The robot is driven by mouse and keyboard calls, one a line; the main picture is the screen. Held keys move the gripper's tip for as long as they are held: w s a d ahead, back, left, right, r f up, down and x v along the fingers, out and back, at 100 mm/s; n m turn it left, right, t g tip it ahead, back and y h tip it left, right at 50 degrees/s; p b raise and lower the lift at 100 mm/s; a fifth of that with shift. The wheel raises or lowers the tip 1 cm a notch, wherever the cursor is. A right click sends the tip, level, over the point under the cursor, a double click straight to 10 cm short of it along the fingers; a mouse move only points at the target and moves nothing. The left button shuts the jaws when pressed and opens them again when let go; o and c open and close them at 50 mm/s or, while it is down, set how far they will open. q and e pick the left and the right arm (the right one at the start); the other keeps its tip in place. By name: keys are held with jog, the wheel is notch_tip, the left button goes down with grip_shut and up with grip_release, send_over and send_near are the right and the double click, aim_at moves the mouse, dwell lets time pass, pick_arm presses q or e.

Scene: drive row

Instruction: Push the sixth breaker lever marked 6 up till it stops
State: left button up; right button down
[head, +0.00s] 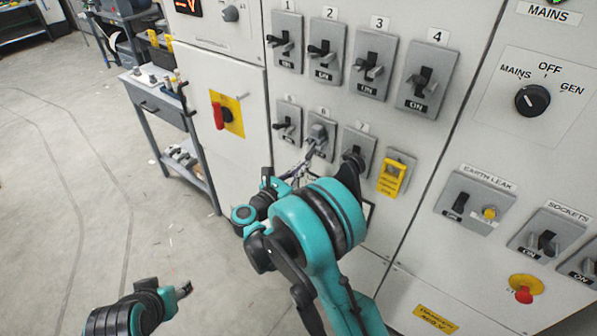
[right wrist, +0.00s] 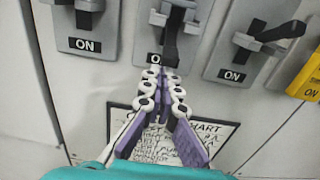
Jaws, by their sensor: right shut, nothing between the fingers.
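The lever of breaker 6 (head: 319,133) is in the lower row in the head view, between breakers 5 and 7. In the right wrist view, its dark handle (right wrist: 171,45) points down, below a pale crosspiece. My right gripper (head: 305,166) is shut and empty just below this lever. In the right wrist view, the tips of the right gripper (right wrist: 166,76) are at the handle's lower end; I cannot tell whether they touch it. The fingers partly cover the ON label of breaker 6.
Breaker 5 (head: 287,125) and breaker 7 (head: 357,148) flank it closely. Breakers 1 to 4 sit above. A yellow cover (head: 393,177) is right of breaker 7. A framed chart (right wrist: 175,140) hangs below. A grey workbench (head: 165,105) stands at left, beside open floor.

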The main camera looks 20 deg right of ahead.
jog(key=shift+w+d, duration=0.2)
jog(key=shift+r+p, duration=0.3)
jog(key=shift+r, duration=0.2)
dwell(0.3)
notch_tip(320, 180, down, 2)
jog(key=shift+f+b, duration=0.1)
jog(key=shift+b, duration=0.85)
jog(key=b+v, duration=0.1)
jog(key=v, duration=0.6)
dwell(0.4)
